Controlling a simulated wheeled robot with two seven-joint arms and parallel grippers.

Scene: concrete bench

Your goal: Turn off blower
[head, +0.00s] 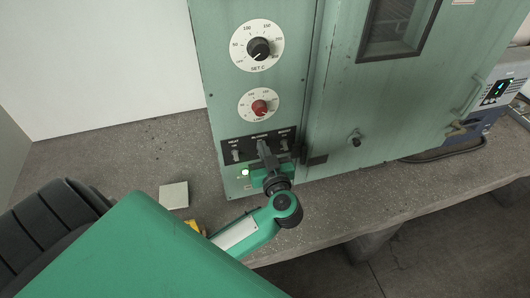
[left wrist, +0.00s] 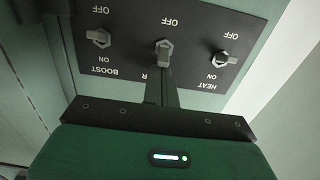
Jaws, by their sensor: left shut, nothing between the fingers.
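The blower switch is the middle toggle (left wrist: 164,50) on a black switch panel (head: 232,151) low on the green oven cabinet (head: 222,95). My left gripper (head: 263,146) is shut and empty, its fingertips right at this toggle, hiding most of it in the head view. In the left wrist view the shut fingers (left wrist: 160,88) come up just below the toggle; I cannot tell whether they touch it. That view is upside down, with OFF printed at its top. The blower toggle's exact position is unclear. My right gripper is not in view.
The heat toggle (left wrist: 225,59) and boost toggle (left wrist: 99,37) flank the blower toggle closely. Above are a red-knobbed dial (head: 259,107) and a black-knobbed dial (head: 258,49). A green lamp (head: 245,172) glows below the panel. A pale block (head: 173,195) lies on the concrete bench (head: 130,160).

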